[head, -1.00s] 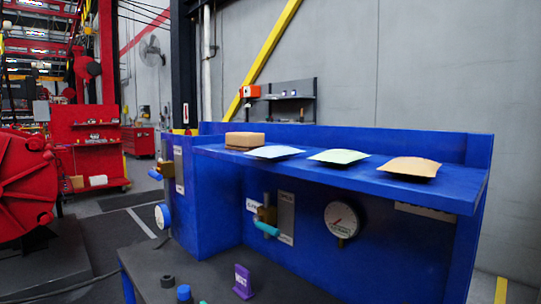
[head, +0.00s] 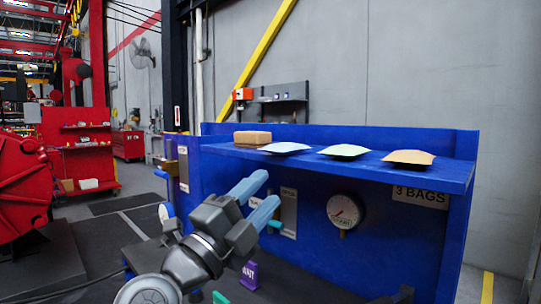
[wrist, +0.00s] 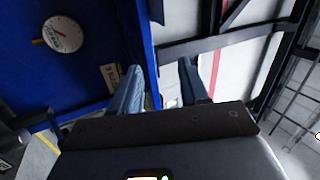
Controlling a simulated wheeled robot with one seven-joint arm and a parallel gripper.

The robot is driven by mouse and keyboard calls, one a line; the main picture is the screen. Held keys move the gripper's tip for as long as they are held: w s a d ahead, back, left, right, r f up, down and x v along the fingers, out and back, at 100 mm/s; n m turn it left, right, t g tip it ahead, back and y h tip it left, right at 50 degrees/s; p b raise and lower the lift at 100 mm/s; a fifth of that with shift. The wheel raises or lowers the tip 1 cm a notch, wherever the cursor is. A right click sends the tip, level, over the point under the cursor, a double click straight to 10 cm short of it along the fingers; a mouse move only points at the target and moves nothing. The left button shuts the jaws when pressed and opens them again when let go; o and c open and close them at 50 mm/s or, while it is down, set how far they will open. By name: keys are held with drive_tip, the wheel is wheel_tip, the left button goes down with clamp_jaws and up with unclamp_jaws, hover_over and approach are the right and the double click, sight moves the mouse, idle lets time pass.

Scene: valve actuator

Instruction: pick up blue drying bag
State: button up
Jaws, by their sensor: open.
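Three flat bags lie on the blue shelf in the head view. The leftmost is a pale blue bag (head: 285,148), the middle one is a pale greenish bag (head: 344,151), and the right one is a tan bag (head: 409,157). My gripper (head: 264,192) is open and empty, with blue-grey fingers pointing up and right, below the shelf and in front of the blue panel in the picture. Its fingers also show in the wrist view (wrist: 162,85), apart from each other. I cannot make out any bag in the wrist view.
A tan block (head: 252,138) sits at the shelf's left end. The blue shelf (head: 330,168) overhangs a panel with a round gauge (head: 344,211) and a "3 BAGS" label (head: 421,196). A purple tag (head: 250,274) stands on the dark bench below.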

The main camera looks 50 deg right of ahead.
sight(270, 152)
drive_tip(key=w+a+r+m+y, duration=0.1)
drive_tip(key=w+r+y, duration=0.4)
drive_tip(key=w+r, duration=0.1)
drive_tip(key=d, duration=0.8)
drive_tip(key=shift+w, duration=0.25)
drive_tip(key=shift+d+f, duration=0.15)
drive_tip(key=shift+d, duration=0.7)
drive_tip(key=shift+f, duration=0.1)
clamp_jaws()
wheel_tip(270, 152, up, 3)
drive_tip(key=shift+f+p, duration=0.2)
drive_tip(key=shift+p, duration=1)
